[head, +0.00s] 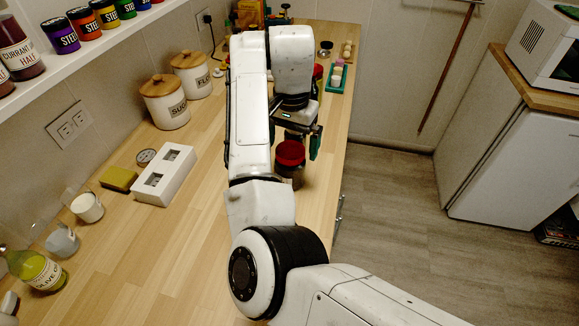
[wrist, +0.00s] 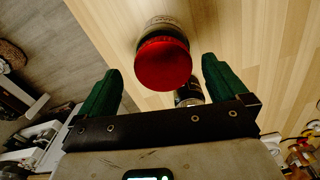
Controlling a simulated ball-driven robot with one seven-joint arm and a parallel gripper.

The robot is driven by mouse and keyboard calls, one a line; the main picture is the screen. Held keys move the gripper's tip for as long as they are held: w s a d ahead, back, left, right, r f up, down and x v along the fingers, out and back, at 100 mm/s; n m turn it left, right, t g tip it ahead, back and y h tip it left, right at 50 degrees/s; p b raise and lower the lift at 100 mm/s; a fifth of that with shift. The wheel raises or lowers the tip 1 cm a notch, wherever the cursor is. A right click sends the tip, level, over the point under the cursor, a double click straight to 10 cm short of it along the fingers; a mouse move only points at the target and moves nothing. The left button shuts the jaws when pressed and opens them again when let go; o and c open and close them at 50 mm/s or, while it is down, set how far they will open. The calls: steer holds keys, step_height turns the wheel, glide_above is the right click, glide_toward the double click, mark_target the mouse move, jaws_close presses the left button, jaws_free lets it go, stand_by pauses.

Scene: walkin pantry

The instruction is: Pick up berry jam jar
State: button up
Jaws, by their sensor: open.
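A jar with a red lid (head: 290,153) stands on the wooden counter near its right edge, partly hidden by my arm. Its label cannot be read, so I cannot confirm that it is the berry jam. In the wrist view the red-lidded jar (wrist: 163,62) shows ahead of my gripper, between the lines of the two green fingers. My gripper (head: 294,139) is open and empty, close to the jar; the fingers show clear gaps on both sides of it in the wrist view.
Another jar (wrist: 188,92) shows partly behind the gripper bar. A green tray (head: 335,79) lies farther back. The counter between is clear.

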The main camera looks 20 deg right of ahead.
mark_target(290, 166)
steer(key=shift+w+f+p, duration=0.2)
steer(key=shift+f+p, duration=0.35)
steer(key=shift+f, duration=2.4)
steer(key=c, duration=1.4)
steer(key=shift+r, duration=0.1)
steer(key=shift+r, duration=0.1)
